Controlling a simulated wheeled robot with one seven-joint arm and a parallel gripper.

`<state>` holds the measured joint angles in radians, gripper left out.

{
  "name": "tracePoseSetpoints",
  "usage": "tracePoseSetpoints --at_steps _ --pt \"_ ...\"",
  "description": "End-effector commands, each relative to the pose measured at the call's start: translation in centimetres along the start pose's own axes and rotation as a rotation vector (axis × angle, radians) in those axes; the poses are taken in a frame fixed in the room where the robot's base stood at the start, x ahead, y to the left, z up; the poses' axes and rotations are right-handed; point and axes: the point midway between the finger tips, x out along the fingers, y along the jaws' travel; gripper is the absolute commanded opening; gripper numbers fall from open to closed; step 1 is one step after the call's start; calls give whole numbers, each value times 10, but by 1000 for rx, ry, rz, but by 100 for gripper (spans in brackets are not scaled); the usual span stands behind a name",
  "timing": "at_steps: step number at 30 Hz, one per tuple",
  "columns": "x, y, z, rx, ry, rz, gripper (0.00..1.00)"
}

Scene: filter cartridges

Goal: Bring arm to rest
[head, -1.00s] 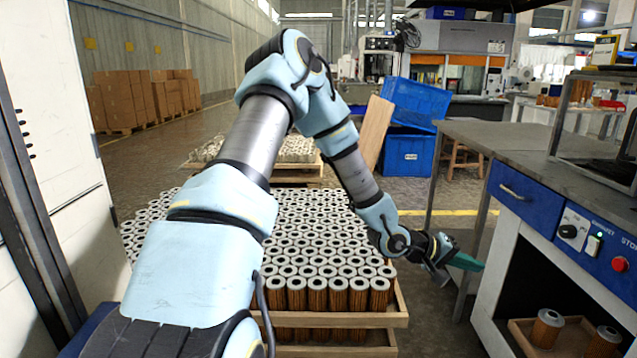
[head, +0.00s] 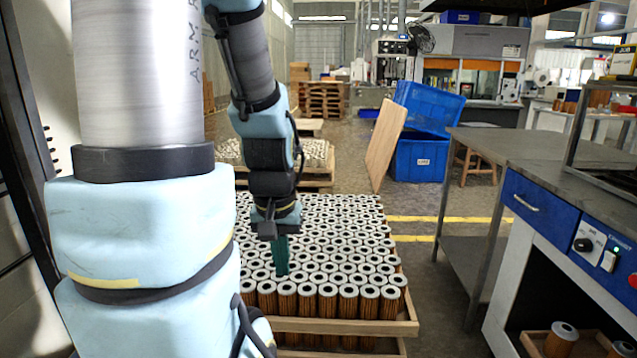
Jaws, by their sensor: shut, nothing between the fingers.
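My arm fills the left of the head view. My gripper (head: 281,258) has green fingers that point down, and it is shut and empty. In the picture it overlaps the front rows of filter cartridges (head: 330,292); how far above or in front of them it is I cannot tell. The cartridges stand upright in close rows, with pale ring-shaped tops and brown pleated sides, in a wooden tray (head: 345,326). My arm hides the left part of the tray.
A grey-topped bench with a blue drawer (head: 536,204) and control knobs stands at right. A tray with cartridges (head: 563,337) sits in its lower opening. Blue crates (head: 418,157) and a leaning board (head: 386,145) stand behind. Floor with a yellow line is clear between tray and bench.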

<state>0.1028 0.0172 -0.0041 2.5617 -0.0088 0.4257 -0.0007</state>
Motion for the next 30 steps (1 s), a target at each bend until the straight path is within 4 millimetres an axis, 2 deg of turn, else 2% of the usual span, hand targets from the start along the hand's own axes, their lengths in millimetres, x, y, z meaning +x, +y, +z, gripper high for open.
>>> tracePoseSetpoints --at_steps 1,8,15,18,23,30 --pt "-20 0 -3 0 0 0 0" --pt "-70 1 -11 1 1 -1 0" --pt "-139 1 -20 1 2 -1 0" --pt "-157 1 -23 1 2 -1 0" --pt "-169 1 -24 1 2 -1 0" --pt "-168 1 -24 1 2 -1 0"
